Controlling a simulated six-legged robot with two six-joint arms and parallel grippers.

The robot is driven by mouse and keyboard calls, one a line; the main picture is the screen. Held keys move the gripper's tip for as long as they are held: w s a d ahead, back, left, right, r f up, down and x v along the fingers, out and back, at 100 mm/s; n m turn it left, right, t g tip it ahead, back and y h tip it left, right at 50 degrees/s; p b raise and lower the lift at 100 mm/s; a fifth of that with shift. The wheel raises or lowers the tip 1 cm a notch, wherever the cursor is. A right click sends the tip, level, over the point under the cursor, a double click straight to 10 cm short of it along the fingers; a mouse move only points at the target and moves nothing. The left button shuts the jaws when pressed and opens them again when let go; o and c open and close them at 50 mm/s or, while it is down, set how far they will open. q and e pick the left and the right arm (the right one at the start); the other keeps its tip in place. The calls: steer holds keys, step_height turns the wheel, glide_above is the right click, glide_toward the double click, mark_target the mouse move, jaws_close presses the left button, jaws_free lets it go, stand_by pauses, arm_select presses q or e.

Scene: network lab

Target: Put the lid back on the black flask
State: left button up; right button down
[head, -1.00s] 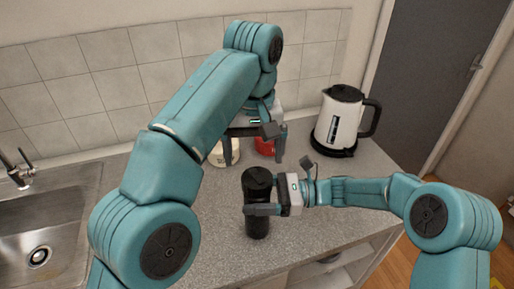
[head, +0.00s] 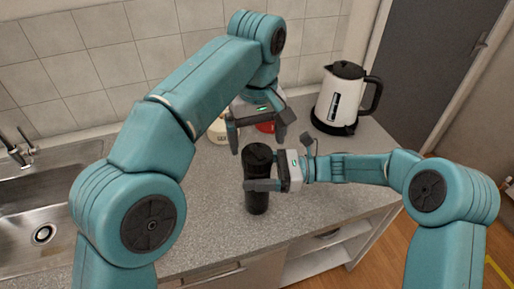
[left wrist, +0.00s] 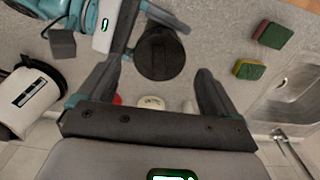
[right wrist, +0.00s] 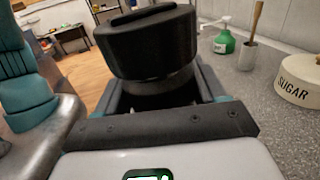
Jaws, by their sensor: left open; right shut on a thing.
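The black flask (head: 257,203) stands upright on the grey counter. My right gripper (head: 259,182) is shut around its body from the right. A black lid (right wrist: 146,42) with a raised bar on top sits over the flask's top, above a narrower band. I cannot tell whether it is fully seated. My left gripper (head: 257,141) is open, just above and behind the flask top. In the left wrist view the round lid (left wrist: 160,52) shows from above, around the gap between the left fingertips, and none of it is clearly gripped.
A white and black kettle (head: 341,97) stands at the back right. A cream sugar jar (right wrist: 299,80) and a red jar (head: 265,127) are behind the left gripper. A sink (head: 42,225) is at left, with sponges (left wrist: 273,34) near it. A green bottle (right wrist: 224,42) stands farther off.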

mark_target(257, 154)
arm_select(q)
steer(key=shift+f, duration=2.45)
steer(key=c, duration=1)
steer(key=m, duration=0.5)
steer(key=shift+c, duration=0.2)
steer(key=m, duration=0.6)
steer(key=shift+m, duration=0.3)
steer(key=o, duration=1.2)
steer(key=shift+c, duration=0.2)
